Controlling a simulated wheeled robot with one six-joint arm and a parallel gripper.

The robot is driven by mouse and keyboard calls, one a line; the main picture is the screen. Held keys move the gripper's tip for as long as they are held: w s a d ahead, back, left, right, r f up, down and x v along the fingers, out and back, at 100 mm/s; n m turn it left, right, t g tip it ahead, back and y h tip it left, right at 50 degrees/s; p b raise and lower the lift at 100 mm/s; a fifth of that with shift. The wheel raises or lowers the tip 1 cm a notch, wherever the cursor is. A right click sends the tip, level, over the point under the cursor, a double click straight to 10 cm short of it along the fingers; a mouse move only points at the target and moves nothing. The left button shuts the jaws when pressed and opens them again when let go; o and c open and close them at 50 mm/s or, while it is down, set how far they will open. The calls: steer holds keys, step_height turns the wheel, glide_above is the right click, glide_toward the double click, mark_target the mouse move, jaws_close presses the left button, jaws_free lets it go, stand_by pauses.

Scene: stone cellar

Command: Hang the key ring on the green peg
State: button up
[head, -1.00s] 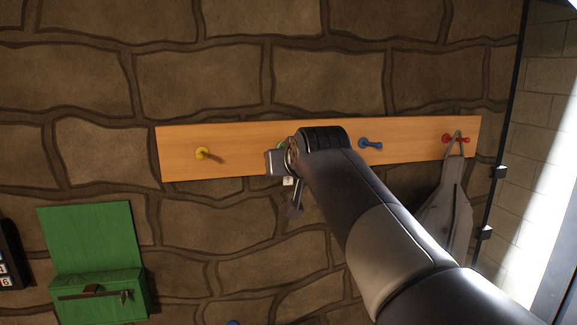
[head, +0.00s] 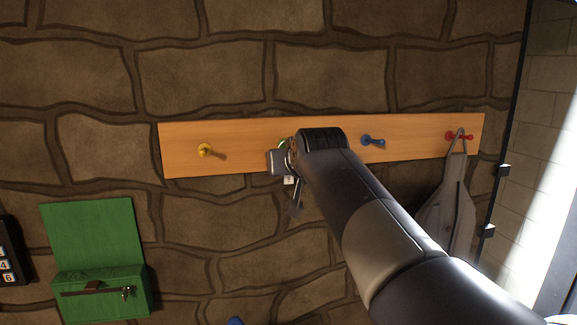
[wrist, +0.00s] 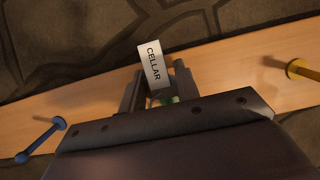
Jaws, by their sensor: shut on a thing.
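My gripper (head: 280,160) is at the wooden peg board, between the yellow and blue pegs, shut on the key ring (head: 291,158). Keys (head: 297,195) hang below it in the head view. The key ring's white tag (wrist: 153,64), reading CELLAR, sticks out between the fingers in the wrist view. The green peg (head: 283,144) is mostly hidden behind my gripper; a bit of green (wrist: 164,98) shows between the fingers in the wrist view. I cannot tell whether the ring is around the peg.
The board (head: 240,160) also carries a yellow peg (head: 205,150), a blue peg (head: 372,141) and a red peg (head: 458,136) with a grey bag or apron (head: 450,205) on it. A green box (head: 100,290) with its lid up is at lower left.

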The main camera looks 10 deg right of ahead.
steer(key=o, duration=0.9)
steer(key=shift+o, duration=0.2)
steer(key=shift+s, duration=0.1)
steer(key=shift+s+f+b, duration=0.2)
steer(key=shift+s+b, duration=0.25)
steer(key=shift+s, duration=0.3)
steer(key=shift+s+f+b, duration=0.15)
steer(key=shift+s+b, duration=0.35)
steer(key=shift+s, duration=0.3)
steer(key=shift+s+f+b, duration=0.2)
steer(key=shift+s+b, duration=0.25)
steer(key=shift+s, duration=0.45)
steer(key=shift+s, duration=0.1)
steer(key=s+b, duration=0.2)
steer(key=s, duration=0.5)
steer(key=shift+s, duration=0.4)
steer(key=shift+w, duration=0.15)
